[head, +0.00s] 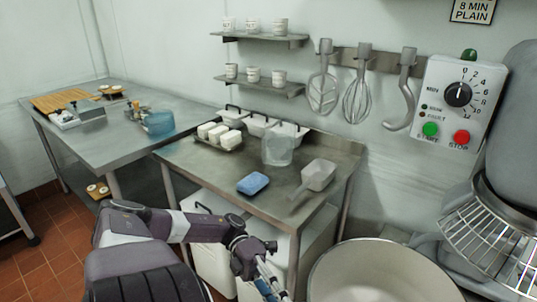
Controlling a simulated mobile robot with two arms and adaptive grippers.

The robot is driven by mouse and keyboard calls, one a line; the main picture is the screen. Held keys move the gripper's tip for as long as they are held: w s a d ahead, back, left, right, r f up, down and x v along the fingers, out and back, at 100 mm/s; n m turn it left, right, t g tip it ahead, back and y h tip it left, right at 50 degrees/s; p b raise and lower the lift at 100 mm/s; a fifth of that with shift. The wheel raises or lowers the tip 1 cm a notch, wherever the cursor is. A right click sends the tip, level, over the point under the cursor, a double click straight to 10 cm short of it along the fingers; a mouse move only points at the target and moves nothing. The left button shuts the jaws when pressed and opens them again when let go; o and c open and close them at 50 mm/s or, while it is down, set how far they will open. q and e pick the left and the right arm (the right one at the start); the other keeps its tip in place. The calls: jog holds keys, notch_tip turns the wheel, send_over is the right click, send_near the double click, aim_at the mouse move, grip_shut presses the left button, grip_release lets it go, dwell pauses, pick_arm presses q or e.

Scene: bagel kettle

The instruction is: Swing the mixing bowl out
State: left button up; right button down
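The large pale mixing bowl (322,276) is in the head view at the bottom right, its round rim facing up and its lower part cut off by the frame edge. It stands to the left of the grey mixer (515,150) and its wire guard (497,238). The bowl's inside looks pale, with a lighter patch at the bottom. My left gripper (270,284) is left of the bowl, apart from the rim in the picture, pointing down. Its fingertips run to the frame edge, so its opening is unclear. My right gripper is out of view.
A steel table (330,150) behind my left arm holds a blue sponge (253,183), a scoop (317,176), a clear jug (278,150) and white tubs. White bins (213,255) stand beneath. A control box (458,100) and hanging whisk (357,100) are on the wall.

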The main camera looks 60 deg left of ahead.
pick_arm(q)
jog(key=a, duration=0.8)
jog(key=shift+r, duration=0.2)
dwell(0.3)
